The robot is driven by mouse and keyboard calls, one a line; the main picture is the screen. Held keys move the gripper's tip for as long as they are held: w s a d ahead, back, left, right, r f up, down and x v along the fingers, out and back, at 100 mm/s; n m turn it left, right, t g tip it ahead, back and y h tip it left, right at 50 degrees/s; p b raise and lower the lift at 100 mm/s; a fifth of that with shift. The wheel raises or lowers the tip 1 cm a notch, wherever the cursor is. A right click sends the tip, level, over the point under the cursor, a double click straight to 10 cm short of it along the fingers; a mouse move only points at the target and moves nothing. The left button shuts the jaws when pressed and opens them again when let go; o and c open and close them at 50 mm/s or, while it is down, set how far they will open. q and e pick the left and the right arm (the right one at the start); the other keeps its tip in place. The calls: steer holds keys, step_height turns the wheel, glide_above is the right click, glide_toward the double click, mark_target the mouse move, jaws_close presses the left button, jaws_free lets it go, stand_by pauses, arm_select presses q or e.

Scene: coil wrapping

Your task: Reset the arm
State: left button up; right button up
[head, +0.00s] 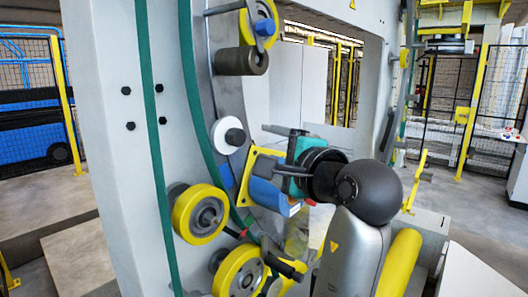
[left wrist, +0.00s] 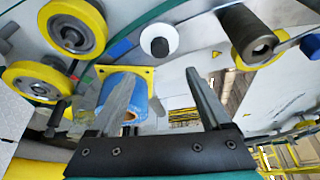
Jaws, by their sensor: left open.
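My left gripper (head: 273,148) is open, with nothing between its fingers. Its arm rises from the lower right in the head view, and its two fingers point left toward the machine. In the left wrist view the open fingers (left wrist: 160,72) stand wide apart. A blue roll (head: 268,194) with a yellow square flange (head: 249,172) sits on the machine just beyond and below the fingers. In the left wrist view the roll (left wrist: 152,93) is partly hidden behind the left finger. Whether a finger touches the roll I cannot tell. My right gripper is not in view.
The white machine frame (head: 105,110) carries a curved ring with yellow rollers (head: 200,214), a white disc (head: 228,136) and a dark cylinder (head: 240,61) close around the gripper. Mesh fencing (head: 433,100) stands behind. Open floor (head: 35,188) shows at left.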

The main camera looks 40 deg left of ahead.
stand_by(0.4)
